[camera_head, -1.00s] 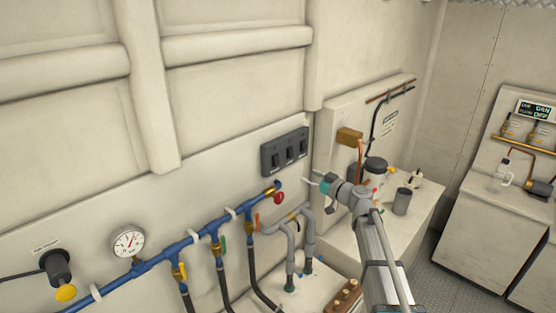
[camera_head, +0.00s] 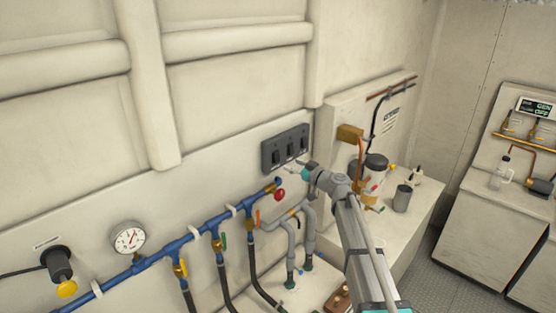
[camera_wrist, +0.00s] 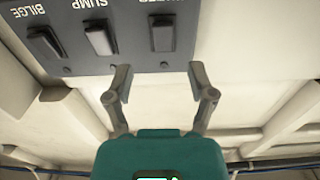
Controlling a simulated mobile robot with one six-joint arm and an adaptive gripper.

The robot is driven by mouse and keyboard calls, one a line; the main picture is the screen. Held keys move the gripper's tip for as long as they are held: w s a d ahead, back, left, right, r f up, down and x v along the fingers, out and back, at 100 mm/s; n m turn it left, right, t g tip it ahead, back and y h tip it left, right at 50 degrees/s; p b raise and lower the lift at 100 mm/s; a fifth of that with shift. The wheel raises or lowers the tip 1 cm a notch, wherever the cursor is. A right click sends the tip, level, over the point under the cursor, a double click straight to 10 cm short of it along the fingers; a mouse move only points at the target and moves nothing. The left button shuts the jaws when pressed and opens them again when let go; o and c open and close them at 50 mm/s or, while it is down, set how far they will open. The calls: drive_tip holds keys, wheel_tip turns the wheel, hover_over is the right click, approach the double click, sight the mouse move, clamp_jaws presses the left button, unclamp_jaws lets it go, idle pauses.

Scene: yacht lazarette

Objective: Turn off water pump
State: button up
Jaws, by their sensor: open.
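A dark switch panel (camera_head: 285,150) with three rocker switches is mounted on the wall. It shows upside down in the wrist view (camera_wrist: 120,60), with labels reading BILGE and SUMP. The third label is cut off by the top edge and only partly legible; its switch (camera_wrist: 162,34) is the right-hand one in that view. My gripper (camera_head: 296,167) is just in front of the panel's lower edge in the head view. In the wrist view its two fingers (camera_wrist: 159,77) are apart and empty, below and to either side of that switch. No contact with a switch is visible.
Blue pipe (camera_head: 155,262) with valves runs along the wall below, with a red knob (camera_head: 279,195) close under the panel. A pressure gauge (camera_head: 128,238) is at left. A cabinet (camera_head: 405,225) with a grey cup (camera_head: 403,198) stands at right.

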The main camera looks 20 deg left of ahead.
sight(278, 158)
drive_tip(key=shift+x, duration=3.05)
drive_tip(key=shift+s, duration=0.1)
clamp_jaws()
